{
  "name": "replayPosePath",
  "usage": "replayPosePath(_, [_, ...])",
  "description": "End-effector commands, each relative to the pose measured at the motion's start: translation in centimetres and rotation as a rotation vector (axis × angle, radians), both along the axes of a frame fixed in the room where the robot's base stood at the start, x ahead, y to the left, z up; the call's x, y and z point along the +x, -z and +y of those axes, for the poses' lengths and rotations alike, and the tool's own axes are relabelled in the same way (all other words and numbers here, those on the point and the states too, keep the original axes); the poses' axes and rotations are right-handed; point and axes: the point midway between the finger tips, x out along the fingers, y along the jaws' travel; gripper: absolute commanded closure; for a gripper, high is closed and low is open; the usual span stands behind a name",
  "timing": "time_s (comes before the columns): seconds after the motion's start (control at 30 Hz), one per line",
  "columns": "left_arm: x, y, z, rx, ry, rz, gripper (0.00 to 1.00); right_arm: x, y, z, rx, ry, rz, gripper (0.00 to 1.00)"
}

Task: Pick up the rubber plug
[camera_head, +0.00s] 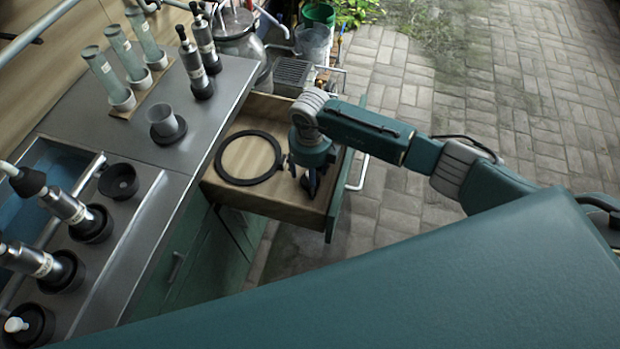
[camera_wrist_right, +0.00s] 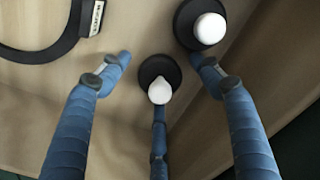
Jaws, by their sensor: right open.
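In the right wrist view, two black round pieces with white knobs lie in the wooden drawer. One black piece (camera_wrist_right: 160,67) is between my spread fingers, its pale knob just beyond the middle fingertip. The other black piece (camera_wrist_right: 186,20) lies farther up and right, close to the right finger. I cannot tell for certain which is the rubber plug. My right gripper (camera_wrist_right: 160,85) has three blue fingers, open and empty. In the head view my right gripper (camera_head: 312,183) points down into the drawer and hides these pieces. My left gripper is out of view.
The open drawer (camera_head: 290,203) also holds a large black ring (camera_head: 221,167), left of my right gripper, with a tag seen in the wrist view. The drawer walls stand close around the gripper. A metal counter (camera_head: 225,85) with cylinders and cups is to the left.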

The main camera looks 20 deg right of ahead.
Motion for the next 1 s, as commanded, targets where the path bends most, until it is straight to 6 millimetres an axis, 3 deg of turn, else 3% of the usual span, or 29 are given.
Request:
replayPosePath(0.23, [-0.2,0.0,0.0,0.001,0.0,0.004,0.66,0.0,0.2,0.0,0.0,-0.001,0.0,0.36])
replayPosePath(0.4, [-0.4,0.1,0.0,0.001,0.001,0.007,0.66,0.0,0.2,0.0,0.0,0.0,0.0,0.7])
replayPosePath(0.5, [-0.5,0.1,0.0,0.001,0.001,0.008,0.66,0.0,0.2,0.0,0.0,0.0,0.0,0.84])
replayPosePath(0.83, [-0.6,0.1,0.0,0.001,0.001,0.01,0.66,0.1,-0.2,0.0,0.001,0.0,-0.002,0.84])
replayPosePath(1.0, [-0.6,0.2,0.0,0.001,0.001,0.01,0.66,0.1,-1.8,0.0,0.001,-0.001,-0.003,0.85])
